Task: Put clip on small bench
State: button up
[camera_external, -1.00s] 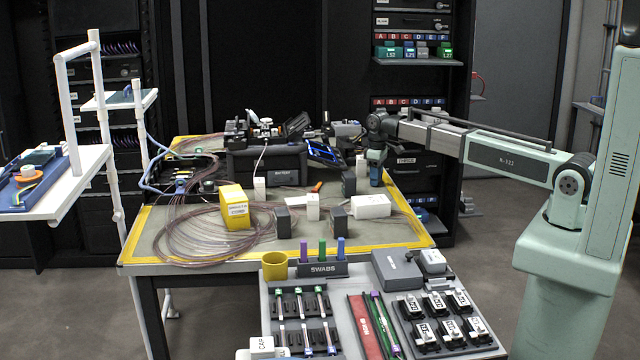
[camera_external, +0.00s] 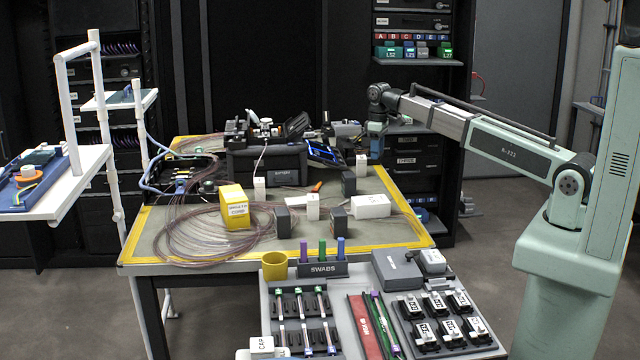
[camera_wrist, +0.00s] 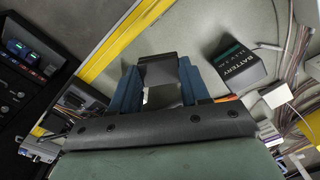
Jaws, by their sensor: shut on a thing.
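My gripper (camera_external: 376,154) is raised over the far right part of the yellow-edged table. In the wrist view its two blue fingers (camera_wrist: 160,88) are shut on a dark grey, flat-faced piece (camera_wrist: 160,69). I take this piece to be the clip, though no label on it shows. In the external view I cannot make the piece out clearly. A small white bench (camera_external: 78,172) stands at the left with a blue tray on it, far from my gripper. A smaller white shelf (camera_external: 108,101) is behind it. I cannot tell which one the task names.
The table (camera_external: 160,240) carries a yellow box (camera_external: 234,206), looped fibre, and several dark and white blocks. A dark battery box (camera_wrist: 238,66) shows near my gripper. A black splicer case (camera_external: 268,165) stands at the back. A grey tool tray (camera_external: 345,285) is in front.

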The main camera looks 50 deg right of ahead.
notch_tip(320, 180, up, 6)
jog(key=shift+w+a+f, duration=0.1)
jog(key=shift+f, duration=0.05)
jog(key=a+n, duration=0.2)
jog(key=a, duration=2)
jog(key=s+a+n, duration=0.1)
jog(key=s+a, duration=0.3)
jog(key=a, duration=0.6)
jog(key=s+a, duration=0.3)
jog(key=a, duration=0.8)
jog(key=n, duration=0.3)
send_over(346, 334)
notch_tip(346, 334, down, 4)
jog(key=shift+f, duration=5.75)
jog(key=shift+f, duration=0.15)
